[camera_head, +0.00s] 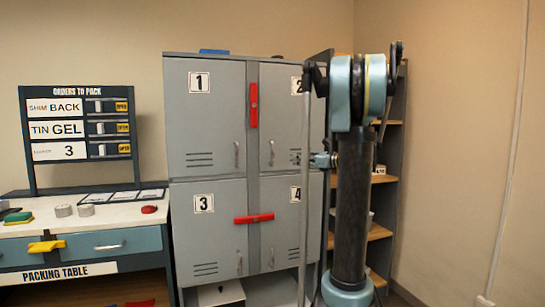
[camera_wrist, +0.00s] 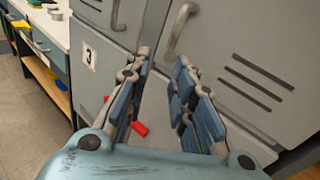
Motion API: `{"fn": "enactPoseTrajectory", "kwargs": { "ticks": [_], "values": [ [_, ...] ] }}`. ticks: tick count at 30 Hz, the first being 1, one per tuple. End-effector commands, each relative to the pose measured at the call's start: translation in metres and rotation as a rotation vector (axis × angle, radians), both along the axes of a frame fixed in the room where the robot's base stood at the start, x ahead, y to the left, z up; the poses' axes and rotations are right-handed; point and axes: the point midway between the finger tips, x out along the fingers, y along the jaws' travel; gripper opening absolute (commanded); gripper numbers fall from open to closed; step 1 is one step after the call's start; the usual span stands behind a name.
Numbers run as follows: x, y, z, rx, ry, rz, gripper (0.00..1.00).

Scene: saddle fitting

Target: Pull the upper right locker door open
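The upper right locker door (camera_head: 286,100), marked 2 and partly hidden by my arm, looks shut in its frame. Its metal handle (camera_head: 271,153) is near its left edge; the handle also shows in the wrist view (camera_wrist: 179,30). A red latch bar (camera_head: 253,105) stands upright on the divider between the upper doors. My gripper (camera_wrist: 162,62) is open and empty, its two fingers apart. Its fingertips point toward the handle, which appears just beyond them. In the head view my gripper (camera_head: 299,158) is small, right of the handle.
Door 1 (camera_head: 207,115) and its handle (camera_wrist: 117,15) are to the left. A red bar (camera_head: 254,218) lies across the lower doors 3 and 4. The packing table (camera_head: 110,212) is left, a shelf unit (camera_head: 383,178) behind my arm. Floor (camera_wrist: 20,120) shows left.

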Motion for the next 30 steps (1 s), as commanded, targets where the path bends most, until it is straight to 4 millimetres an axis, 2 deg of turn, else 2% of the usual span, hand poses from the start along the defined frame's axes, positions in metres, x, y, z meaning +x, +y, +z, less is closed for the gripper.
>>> {"fn": "enactPoseTrajectory", "kwargs": {
  "ticks": [5,11,30],
  "values": [
    [0.016,-0.015,0.009,0.094,0.024,-0.02,0.23],
    [0.026,-0.006,0.01,0.104,0.027,-0.022,0.23],
    [0.096,0.078,0.01,0.101,0.026,-0.021,0.23]
  ]
}}
